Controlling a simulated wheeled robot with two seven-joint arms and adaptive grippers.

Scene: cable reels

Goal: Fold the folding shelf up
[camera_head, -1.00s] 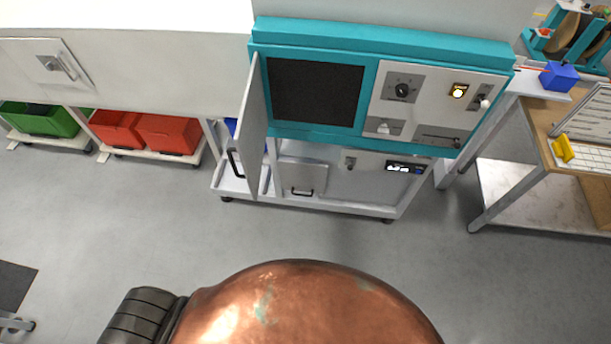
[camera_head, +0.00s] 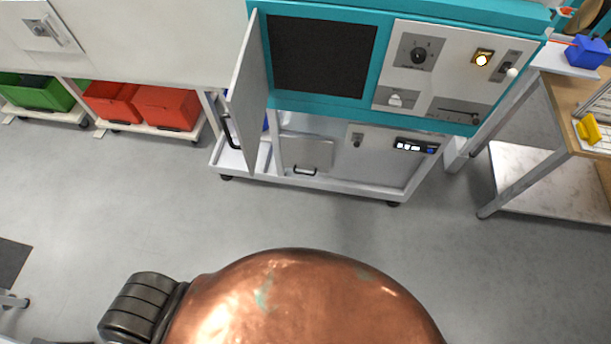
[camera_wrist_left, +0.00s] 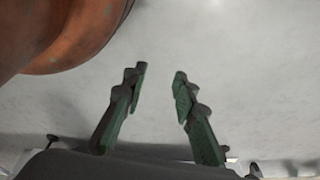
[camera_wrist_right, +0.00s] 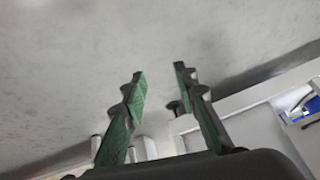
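I cannot tell for certain which part is the folding shelf. A small white shelf-like surface (camera_head: 562,62) sticks out right of the teal machine (camera_head: 395,10), with a blue box (camera_head: 587,52) on it. Neither gripper shows in the head view. My left gripper (camera_wrist_left: 159,72) is open and empty above grey floor in the left wrist view. My right gripper (camera_wrist_right: 158,70) is open and empty in the right wrist view, with grey floor beyond its fingertips and white frame parts at the lower right.
A grey door (camera_head: 247,95) stands open on the machine's left. A wooden-topped table (camera_head: 565,95) with a yellow piece (camera_head: 589,129) stands right. Red bins (camera_head: 168,107) and a green bin (camera_head: 38,93) sit low at the left. The floor (camera_head: 330,222) in front is clear.

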